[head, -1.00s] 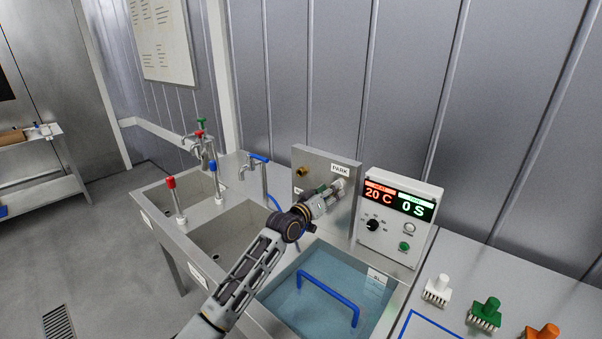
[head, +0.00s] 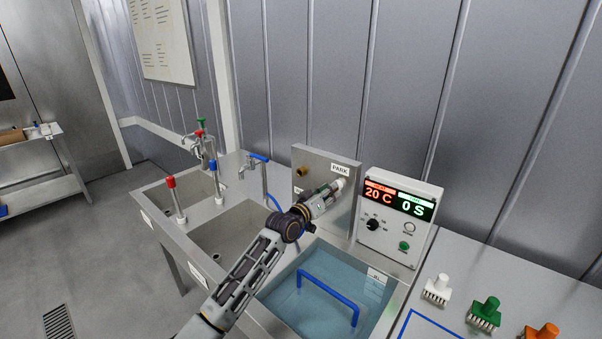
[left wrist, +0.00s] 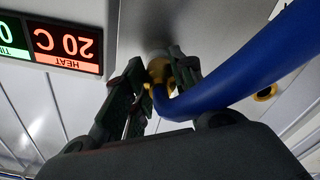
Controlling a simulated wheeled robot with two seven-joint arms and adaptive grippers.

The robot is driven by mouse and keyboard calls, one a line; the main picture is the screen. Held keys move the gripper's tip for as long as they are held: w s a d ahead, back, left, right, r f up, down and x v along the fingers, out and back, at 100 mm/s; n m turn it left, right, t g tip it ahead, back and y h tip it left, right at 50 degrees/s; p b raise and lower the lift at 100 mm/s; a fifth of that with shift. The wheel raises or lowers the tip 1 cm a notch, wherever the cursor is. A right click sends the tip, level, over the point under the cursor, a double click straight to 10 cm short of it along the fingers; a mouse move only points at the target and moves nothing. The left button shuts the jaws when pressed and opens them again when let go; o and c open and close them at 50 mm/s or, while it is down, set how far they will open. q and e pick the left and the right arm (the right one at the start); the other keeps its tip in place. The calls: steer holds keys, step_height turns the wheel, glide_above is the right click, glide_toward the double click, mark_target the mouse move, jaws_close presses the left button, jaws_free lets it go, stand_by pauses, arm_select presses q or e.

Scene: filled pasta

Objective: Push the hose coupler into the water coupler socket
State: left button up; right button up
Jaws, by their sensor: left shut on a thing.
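My left gripper (head: 328,194) is at the upright steel panel, just under the PARK label (head: 340,169). In the left wrist view its two fingers (left wrist: 158,85) are shut on the yellow hose coupler (left wrist: 158,92), with the blue hose (left wrist: 240,75) running off to the right. The coupler's front end is at a pale round fitting on the panel; I cannot tell whether it is still seated there. A brass water coupler socket (head: 301,172) is on the same panel, left of the gripper. It also shows in the left wrist view (left wrist: 265,92). My right gripper is not in view.
A control box (head: 400,218) reading 20 C and 0 S stands right of the panel. Below is a water basin with a blue handle (head: 328,298). Faucets and sinks (head: 225,240) lie to the left. Several brushes stand on the right counter.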

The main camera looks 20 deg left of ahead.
arm_select(q)
steer(key=shift+p+v, duration=0.55)
steer(key=shift+v, duration=0.2)
stand_by(1.3)
steer(key=shift+p+v, duration=1.1)
steer(key=shift+v, duration=1.05)
